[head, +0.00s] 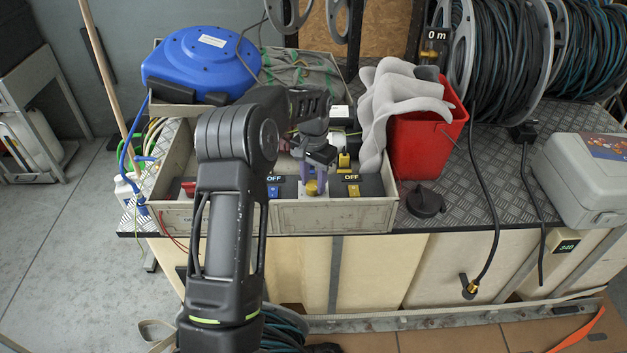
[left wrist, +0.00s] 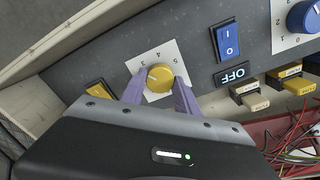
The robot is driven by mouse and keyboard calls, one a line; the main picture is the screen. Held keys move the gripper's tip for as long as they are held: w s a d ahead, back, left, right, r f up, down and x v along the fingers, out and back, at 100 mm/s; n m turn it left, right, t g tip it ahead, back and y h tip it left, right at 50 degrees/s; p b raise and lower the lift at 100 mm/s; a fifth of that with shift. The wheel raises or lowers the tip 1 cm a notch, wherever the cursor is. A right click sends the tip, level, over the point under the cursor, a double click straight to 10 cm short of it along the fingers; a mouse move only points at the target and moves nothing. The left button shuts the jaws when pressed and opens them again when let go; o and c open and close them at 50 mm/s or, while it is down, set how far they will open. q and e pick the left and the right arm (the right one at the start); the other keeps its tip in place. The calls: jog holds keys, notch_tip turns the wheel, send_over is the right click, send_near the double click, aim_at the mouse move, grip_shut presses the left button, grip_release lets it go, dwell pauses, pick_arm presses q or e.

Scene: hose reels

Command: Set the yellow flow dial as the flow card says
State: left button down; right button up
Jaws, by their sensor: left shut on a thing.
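The yellow flow dial (left wrist: 159,76) sits on a white numbered plate (left wrist: 146,62) on a dark panel. In the left wrist view my left gripper (left wrist: 160,84) has its purple fingers on either side of the dial and is shut on it. Numbers around the dial are partly readable, but its exact setting is too small to tell. In the head view the left gripper (head: 313,181) reaches down to the panel at the crate's front, with the yellow dial (head: 311,188) between its fingers. I cannot make out the flow card. My right gripper is not in view.
A yellow switch (left wrist: 100,91) is close to one finger. A blue switch (left wrist: 226,42) and a blue dial (left wrist: 303,17) share the panel. The grey crate (head: 345,216) encloses it.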

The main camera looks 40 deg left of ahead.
aim_at(314, 184)
pick_arm(q)
jog(key=m, duration=0.5)
jog(key=shift+r+m, duration=0.1)
jog(key=shift+m, duration=0.2)
jog(key=m, duration=0.5)
jog(key=shift+m+p, duration=0.3)
jog(key=shift+m, duration=0.1)
jog(key=c, duration=0.9)
grip_release()
notch_tip(314, 184, up, 8)
jog(key=shift+f, duration=0.15)
